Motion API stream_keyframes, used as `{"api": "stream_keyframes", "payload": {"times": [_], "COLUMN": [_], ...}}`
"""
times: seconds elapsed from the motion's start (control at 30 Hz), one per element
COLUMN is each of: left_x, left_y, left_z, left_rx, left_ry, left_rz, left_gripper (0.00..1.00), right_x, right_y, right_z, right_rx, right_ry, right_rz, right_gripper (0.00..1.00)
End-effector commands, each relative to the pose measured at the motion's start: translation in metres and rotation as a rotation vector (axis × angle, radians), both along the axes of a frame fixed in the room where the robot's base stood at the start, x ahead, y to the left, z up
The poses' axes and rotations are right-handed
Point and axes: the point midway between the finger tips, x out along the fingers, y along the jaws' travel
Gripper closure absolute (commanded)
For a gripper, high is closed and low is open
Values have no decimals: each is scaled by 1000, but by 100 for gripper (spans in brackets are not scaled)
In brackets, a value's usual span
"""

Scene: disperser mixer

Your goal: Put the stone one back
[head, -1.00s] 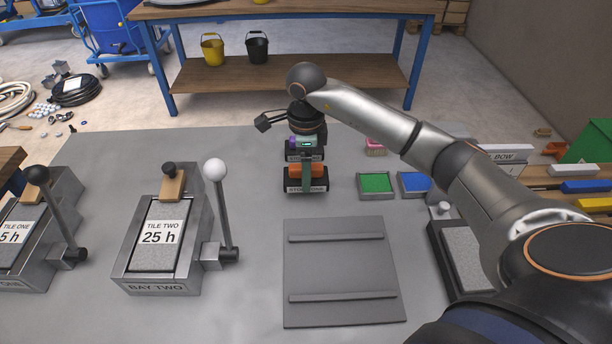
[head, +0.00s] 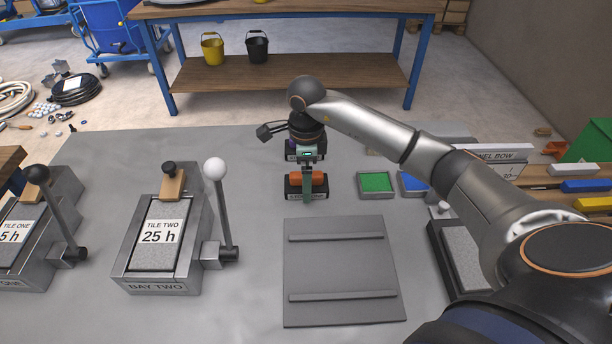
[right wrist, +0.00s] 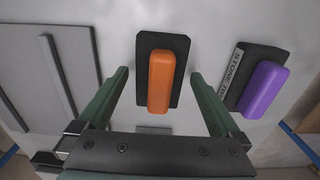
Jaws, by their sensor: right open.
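A black stone block with an orange handle (head: 293,179) sits on the grey table beyond the plate with two rails (head: 340,268). In the right wrist view this orange handle (right wrist: 161,82) lies between the fingers of my right gripper (right wrist: 160,76), which is open and not closed on it. A second block with a purple handle (right wrist: 264,90) lies to its right there, its label partly reading "STONE T". In the head view my right gripper (head: 307,197) is over the orange-handled block and largely hides the other one. My left gripper is out of view.
A green tray (head: 376,182) and a blue tray (head: 413,183) are right of the blocks. Bay two (head: 160,240), with a white-knobbed lever (head: 224,205), stands left. Another grey bay (head: 465,255) is partly behind my right arm. The table between bay two and the plate is clear.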

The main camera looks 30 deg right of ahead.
Motion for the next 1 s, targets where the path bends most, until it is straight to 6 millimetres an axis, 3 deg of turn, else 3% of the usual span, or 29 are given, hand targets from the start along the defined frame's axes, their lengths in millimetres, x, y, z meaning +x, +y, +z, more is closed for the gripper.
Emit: {"api": "stream_keyframes", "payload": {"times": [0.17,0.6,0.8,1.0], "left_x": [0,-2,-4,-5], "left_y": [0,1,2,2], "left_z": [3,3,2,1], "left_rx": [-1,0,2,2], "left_ry": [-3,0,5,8], "left_rz": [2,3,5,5], "left_gripper": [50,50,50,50], "right_x": [1,1,0,0], "right_y": [0,0,0,0], "right_z": [17,106,121,123], "right_rx": [1,0,-1,1], "right_ry": [-4,-4,-1,1], "right_rz": [0,0,-1,0], "right_gripper": [0,0,0,0]}}
